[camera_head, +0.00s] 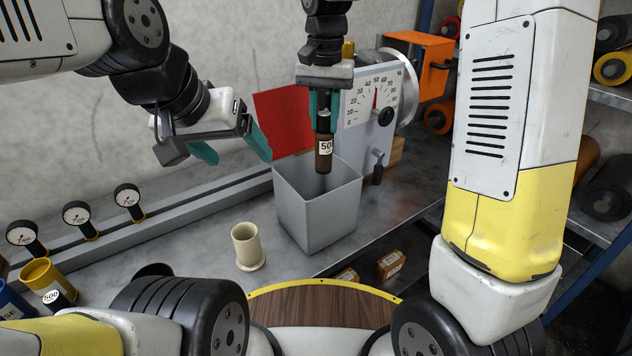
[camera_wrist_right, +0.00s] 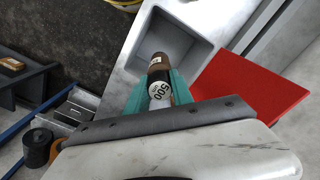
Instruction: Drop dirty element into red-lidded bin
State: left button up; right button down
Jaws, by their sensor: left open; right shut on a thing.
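The dirty element (camera_head: 324,150) is a brown and black cylinder with a white "500" label. My right gripper (camera_head: 325,103) is shut on it and holds it upright over the open mouth of the grey bin (camera_head: 318,215). The element also shows in the right wrist view (camera_wrist_right: 159,80), its far end over the bin's interior (camera_wrist_right: 170,42). The red lid (camera_head: 284,120) stands open behind the bin. My left gripper (camera_head: 232,148) is open and empty, left of the bin near the lid. Whether the element's lower end is below the rim is hard to tell.
A cream flanged cylinder (camera_head: 247,246) stands on the grey bench left of the bin. A dial machine (camera_head: 376,98) stands behind on the right. Several gauges (camera_head: 77,217) line the left rail. Small boxes (camera_head: 390,264) lie near the front edge.

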aim_at(324, 144)
jog(key=shift+w+f, duration=0.1)
jog(key=shift+f, duration=3.15)
jog(key=c, duration=1)
grip_release()
jog(key=shift+c, duration=0.2)
notch_tip(324, 144, up, 8)
jog(key=shift+f, duration=0.15)
